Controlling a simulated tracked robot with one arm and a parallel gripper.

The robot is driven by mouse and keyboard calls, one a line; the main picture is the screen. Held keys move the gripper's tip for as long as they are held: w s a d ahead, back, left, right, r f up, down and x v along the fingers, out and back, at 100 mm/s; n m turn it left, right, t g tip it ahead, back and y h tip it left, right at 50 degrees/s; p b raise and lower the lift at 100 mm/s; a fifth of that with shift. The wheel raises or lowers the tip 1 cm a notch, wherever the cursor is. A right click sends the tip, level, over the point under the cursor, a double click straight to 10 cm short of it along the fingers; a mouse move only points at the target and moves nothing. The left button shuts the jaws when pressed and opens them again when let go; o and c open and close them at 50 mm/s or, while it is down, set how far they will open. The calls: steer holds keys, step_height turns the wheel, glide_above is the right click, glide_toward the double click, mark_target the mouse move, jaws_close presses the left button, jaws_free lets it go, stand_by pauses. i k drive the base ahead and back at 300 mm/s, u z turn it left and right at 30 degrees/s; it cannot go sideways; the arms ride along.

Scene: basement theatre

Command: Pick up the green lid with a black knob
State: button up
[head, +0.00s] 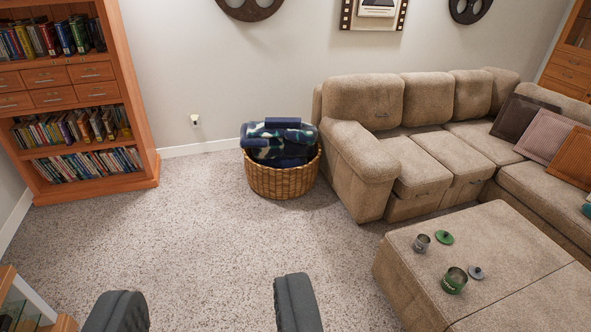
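A small green lid (444,238) lies on the beige ottoman (497,230) at the right; a darker knob seems to show on its top, too small to be sure of its colour. A grey pot (421,243) stands just left of it. A green pot (455,281) and a grey-blue lid (476,272) with a knob are nearer to me on the same ottoman. My gripper (206,304) is at the bottom of the view, its two dark fingers wide apart with only carpet between them. It is well left of the ottoman and apart from the lid.
A sectional sofa (355,155) with cushions (525,120) lies behind the ottoman. A wicker basket (283,182) of blankets stands by the wall. A wooden bookcase (145,110) is at the left. Open carpet (190,235) lies between bookcase and ottoman. A wooden piece (64,324) is at lower left.

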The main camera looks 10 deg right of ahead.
mark_target(444, 238)
steer(key=z, duration=0.2)
steer(key=i, duration=1.35)
steer(key=z, duration=0.8)
steer(key=i, duration=1.5)
steer(key=z, duration=0.8)
steer(key=i, duration=0.55)
steer(key=z, duration=0.15)
